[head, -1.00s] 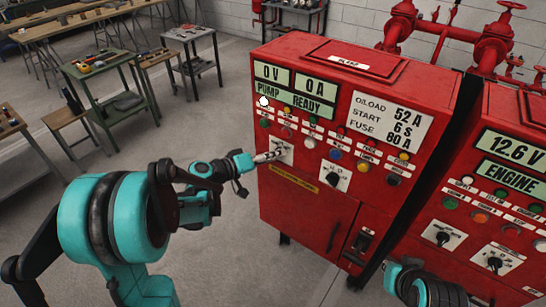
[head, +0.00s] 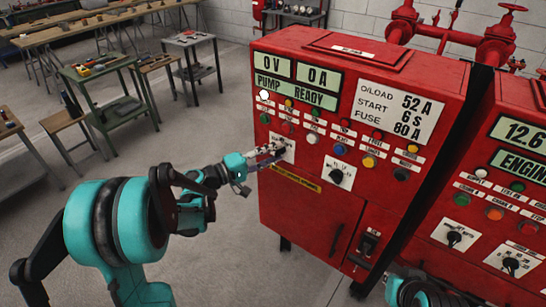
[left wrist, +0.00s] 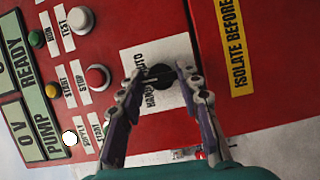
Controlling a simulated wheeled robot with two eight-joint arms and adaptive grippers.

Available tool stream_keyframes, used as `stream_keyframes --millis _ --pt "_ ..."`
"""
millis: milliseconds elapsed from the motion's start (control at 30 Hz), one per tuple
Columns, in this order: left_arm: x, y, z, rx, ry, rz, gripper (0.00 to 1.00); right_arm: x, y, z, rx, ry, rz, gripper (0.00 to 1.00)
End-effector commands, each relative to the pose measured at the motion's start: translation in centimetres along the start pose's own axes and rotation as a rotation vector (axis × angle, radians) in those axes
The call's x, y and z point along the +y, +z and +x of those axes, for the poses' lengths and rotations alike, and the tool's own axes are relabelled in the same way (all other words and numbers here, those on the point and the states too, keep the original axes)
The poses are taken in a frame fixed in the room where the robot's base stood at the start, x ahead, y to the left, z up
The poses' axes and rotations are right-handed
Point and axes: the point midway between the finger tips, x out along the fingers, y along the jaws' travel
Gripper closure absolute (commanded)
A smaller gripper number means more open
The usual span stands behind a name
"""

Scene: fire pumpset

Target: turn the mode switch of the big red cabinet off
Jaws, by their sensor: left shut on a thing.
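The big red cabinet (head: 305,218) stands in the middle of the head view, with lit displays above rows of buttons. Its mode switch is a dark knob on a white plate marked HAND and AUTO (head: 287,145). My left gripper (head: 274,152) is at that plate and covers most of the knob in the head view. In the left wrist view the two fingers of my left gripper (left wrist: 160,74) are closed on either side of the mode switch (left wrist: 158,77). The knob's exact angle is hard to read. My right gripper is not clearly in view.
A second dark knob (head: 337,175) sits to the right on the same cabinet, below coloured buttons. Another red cabinet (head: 482,217) with an engine display stands at the right. Workbenches (head: 105,78) are at the back left. The floor left of the cabinet is clear.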

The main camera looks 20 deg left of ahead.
Motion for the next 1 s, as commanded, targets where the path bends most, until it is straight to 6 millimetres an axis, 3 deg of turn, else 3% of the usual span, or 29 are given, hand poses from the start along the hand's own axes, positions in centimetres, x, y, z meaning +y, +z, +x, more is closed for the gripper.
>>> stream_keyframes --millis 600,633,700,1000 --pt "-0.10 0.02 -0.01 0.000 0.017 -0.046 0.95 0.00 0.23 0.33 0.000 0.000 0.000 1.00" --pt "-0.10 0.02 -0.01 0.000 0.017 -0.046 0.63 0.00 0.23 0.33 0.000 0.000 0.000 1.00" --pt "-0.09 0.02 -0.01 0.000 0.017 -0.046 0.45 0.00 0.23 0.33 0.000 0.000 0.000 1.00" --pt "-0.06 0.00 -0.06 0.000 0.018 -0.046 0.45 0.00 0.23 0.32 0.000 0.000 0.000 1.00"
